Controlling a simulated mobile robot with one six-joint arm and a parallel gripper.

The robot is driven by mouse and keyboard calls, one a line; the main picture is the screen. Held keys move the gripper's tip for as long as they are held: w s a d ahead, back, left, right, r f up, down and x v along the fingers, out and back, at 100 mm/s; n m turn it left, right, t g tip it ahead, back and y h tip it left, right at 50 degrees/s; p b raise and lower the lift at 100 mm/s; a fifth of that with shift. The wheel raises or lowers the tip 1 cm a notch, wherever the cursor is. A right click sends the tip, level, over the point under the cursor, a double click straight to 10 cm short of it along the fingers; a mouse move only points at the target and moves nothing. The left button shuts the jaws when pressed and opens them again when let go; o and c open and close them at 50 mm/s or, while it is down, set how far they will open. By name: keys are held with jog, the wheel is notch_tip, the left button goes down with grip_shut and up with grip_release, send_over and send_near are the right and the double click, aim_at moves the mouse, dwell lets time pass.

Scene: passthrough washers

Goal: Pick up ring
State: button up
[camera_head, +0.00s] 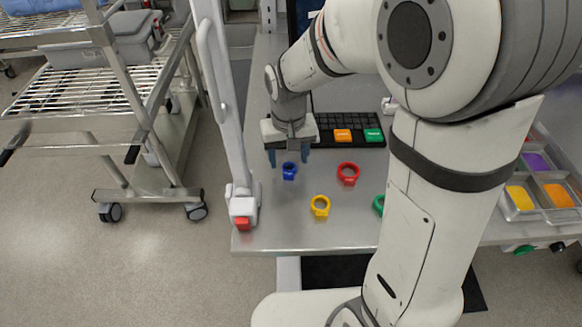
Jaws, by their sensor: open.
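Several coloured rings lie on the grey metal table (265,232). A blue ring (289,171) lies below my gripper (289,160), a red ring (348,174) lies to its right, and a yellow ring (320,206) lies nearer the front. A green ring (378,204) is partly hidden behind my arm. My gripper points down with its blue-tipped fingers apart, one on each side of the blue ring in the picture. The gap in height between fingertips and ring cannot be told. The gripper holds nothing.
A black keyboard (320,123) bears an orange block (343,135) and a green block (373,135). A white post with a red-marked base (243,206) stands at the table's left edge. A tray of coloured compartments (540,190) is at right. A wire cart (90,95) stands left.

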aim_at(289, 171)
notch_tip(289, 171, down, 2)
jog(key=shift+f, duration=0.15)
jog(key=c, duration=1.1)
